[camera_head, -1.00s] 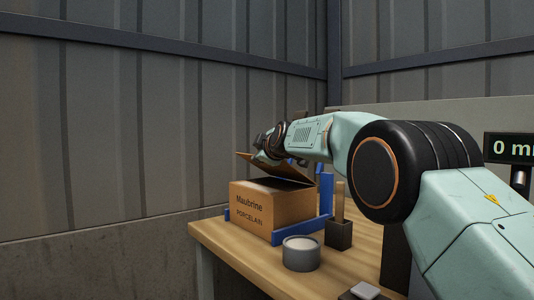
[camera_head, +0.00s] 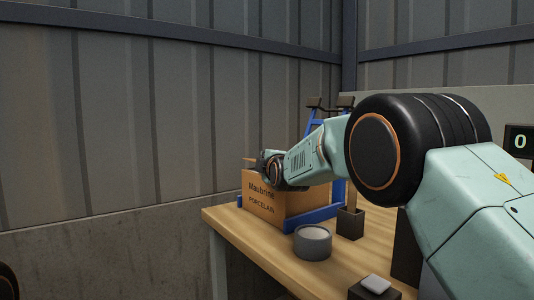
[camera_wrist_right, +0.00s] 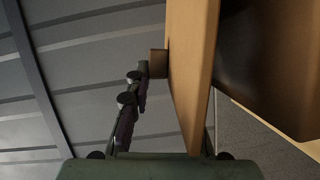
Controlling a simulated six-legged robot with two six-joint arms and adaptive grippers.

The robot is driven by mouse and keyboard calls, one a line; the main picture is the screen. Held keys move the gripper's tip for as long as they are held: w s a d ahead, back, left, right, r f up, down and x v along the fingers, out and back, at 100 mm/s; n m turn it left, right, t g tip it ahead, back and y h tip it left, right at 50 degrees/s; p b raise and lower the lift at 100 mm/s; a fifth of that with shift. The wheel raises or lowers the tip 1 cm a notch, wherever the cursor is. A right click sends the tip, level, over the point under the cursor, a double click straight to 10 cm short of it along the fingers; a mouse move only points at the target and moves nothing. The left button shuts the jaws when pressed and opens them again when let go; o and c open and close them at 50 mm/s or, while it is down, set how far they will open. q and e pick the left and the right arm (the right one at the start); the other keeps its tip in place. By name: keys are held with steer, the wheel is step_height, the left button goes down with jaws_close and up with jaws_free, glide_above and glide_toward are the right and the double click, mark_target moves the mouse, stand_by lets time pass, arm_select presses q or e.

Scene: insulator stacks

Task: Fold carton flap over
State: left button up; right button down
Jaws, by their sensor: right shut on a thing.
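A brown carton (camera_head: 268,205) marked "Maubrine PORCELAIN" sits in a blue frame (camera_head: 311,216) on the wooden bench. My right arm reaches over it from the right and hides most of its top. My right gripper (camera_head: 270,167) is low at the carton's top, near the left side. In the right wrist view the gripper (camera_wrist_right: 178,64) is shut on the carton flap (camera_wrist_right: 193,75). One finger lies along the flap's left face; the other is mostly hidden behind the flap. A thin edge of flap shows left of the gripper in the head view.
A grey round tub (camera_head: 313,243) stands on the bench (camera_head: 262,248) in front of the carton. A dark holder (camera_head: 350,224) with an upright wooden handle is to its right. A dark box with a light top (camera_head: 375,286) is at the front edge. A corrugated wall stands behind.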

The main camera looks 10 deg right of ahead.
steer(key=shift+a+f, duration=0.1)
steer(key=shift+f, duration=0.25)
steer(key=c, duration=1.2)
jaws_free()
steer(key=shift+r, duration=0.1)
steer(key=shift+s, duration=0.1)
steer(key=shift+s+r, duration=0.15)
steer(key=shift+s, duration=2.85)
steer(key=shift+s+r, duration=0.15)
steer(key=shift+s, duration=2.8)
